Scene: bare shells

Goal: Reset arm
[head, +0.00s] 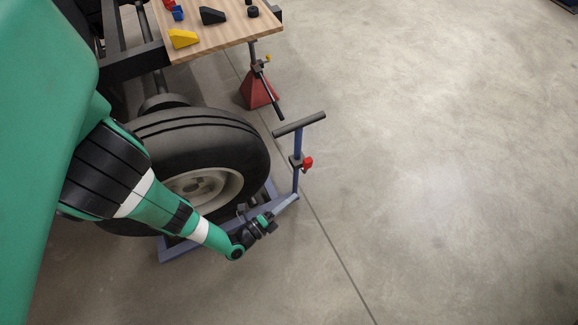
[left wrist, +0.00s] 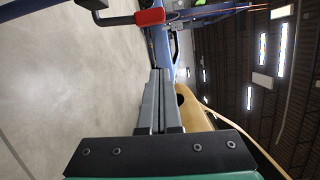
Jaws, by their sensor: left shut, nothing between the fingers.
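My left gripper (head: 293,198) reaches in front of the wheel, near the foot of a blue upright post. In the left wrist view its two long grey fingers (left wrist: 159,75) lie together, shut with nothing between them. My left arm is bent and comes down from the left in the head view. My right gripper shows in neither view.
A black tyre (head: 235,135) stands beside a blue post (head: 298,150) with a red knob (head: 307,163) and a dark crossbar (head: 299,124). Behind are a red stand (head: 258,91) and a wooden table (head: 222,32) with blocks. The floor at right is clear.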

